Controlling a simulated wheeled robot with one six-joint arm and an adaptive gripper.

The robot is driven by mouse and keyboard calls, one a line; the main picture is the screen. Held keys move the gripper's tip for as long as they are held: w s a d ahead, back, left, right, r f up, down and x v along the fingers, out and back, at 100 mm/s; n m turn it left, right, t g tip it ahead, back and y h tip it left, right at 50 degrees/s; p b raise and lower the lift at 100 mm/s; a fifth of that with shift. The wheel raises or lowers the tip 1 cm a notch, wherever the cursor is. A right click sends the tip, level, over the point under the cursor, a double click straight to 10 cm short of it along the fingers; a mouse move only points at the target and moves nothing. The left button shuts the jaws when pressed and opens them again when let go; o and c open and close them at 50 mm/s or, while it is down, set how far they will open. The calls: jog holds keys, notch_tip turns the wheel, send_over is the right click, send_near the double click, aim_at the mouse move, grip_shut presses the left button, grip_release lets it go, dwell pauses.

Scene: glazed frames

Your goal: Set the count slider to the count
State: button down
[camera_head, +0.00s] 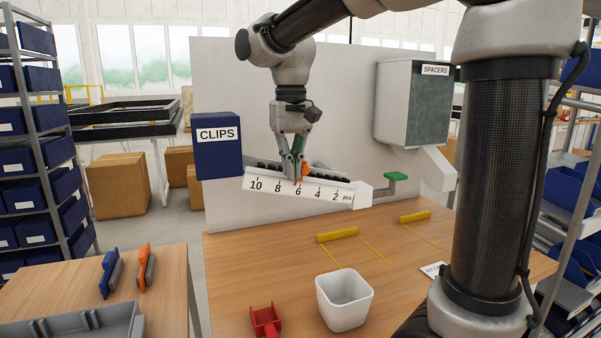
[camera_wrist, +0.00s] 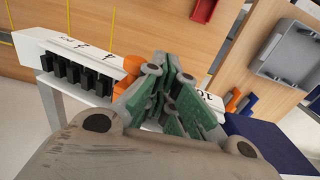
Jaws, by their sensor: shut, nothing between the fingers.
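The count slider is a white tilted scale (camera_head: 262,185) marked 10, 8, 6, 4, 2 and pcs, fixed below the blue CLIPS box (camera_head: 218,145). Its orange pointer (camera_head: 298,181) stands at about 6. The scale (camera_wrist: 95,60) also shows in the wrist view, with the orange slider piece (camera_wrist: 131,68) and a row of black blocks beside it. My gripper (camera_head: 297,177) is shut and empty, down at the scale near 6. In the wrist view its green fingers (camera_wrist: 172,72) are right beside the orange piece, on its 10 side; I cannot tell whether they touch.
A SPACERS box (camera_head: 412,104) with a chute hangs to the right. A green lever (camera_head: 396,177) sits by the scale's right end. A card (camera_head: 432,270) is partly hidden by my column.

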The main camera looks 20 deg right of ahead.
jog(key=shift+d+f, duration=0.15)
jog(key=shift+d, duration=0.35)
jog(key=shift+a, duration=0.1)
notch_tip(320, 180, up, 8)
jog(key=a, duration=0.1)
jog(key=shift+f, duration=0.25)
dwell(0.4)
jog(key=shift+a, duration=0.1)
jog(key=s+d+f+t, duration=0.2)
jog(key=s+d+f, duration=0.5)
jog(key=s, duration=0.2)
jog(key=s+d+f+t, duration=0.2)
jog(key=s+d+f, duration=0.5)
jog(key=s, duration=0.3)
jog(key=shift+d+f, duration=0.15)
jog(key=shift+d, duration=0.1)
